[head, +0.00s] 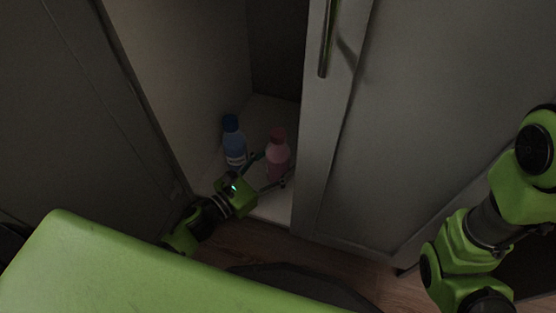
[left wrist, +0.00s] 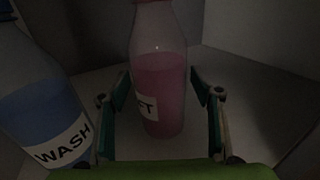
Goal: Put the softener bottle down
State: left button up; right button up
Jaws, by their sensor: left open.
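The softener bottle is pink with a label ending in "FT". It stands upright on the cabinet floor in the head view (head: 278,157) and in the left wrist view (left wrist: 163,85). My left gripper (head: 270,170) reaches low into the open cabinet. Its fingers are open, one on each side of the pink bottle, with gaps visible in the left wrist view (left wrist: 160,95). The bottle's base is partly hidden by the gripper. My right arm shows at the right edge of the head view, but its gripper is out of view.
A blue bottle labelled "WASH" (head: 234,143) stands close to the left of the pink one; it also shows in the left wrist view (left wrist: 38,95). The cabinet floor (head: 272,207) is otherwise clear. A door with a handle (head: 326,45) bounds the opening on the right.

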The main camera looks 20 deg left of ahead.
aim_at(269, 168)
pick_arm(q)
jog(key=p+v, duration=0.2)
jog(key=v, duration=0.3)
jog(key=shift+s+a, duration=0.2)
jog(key=shift+s, duration=0.15)
jog(key=shift+s+a+p, duration=0.3)
jog(key=shift+s, duration=0.25)
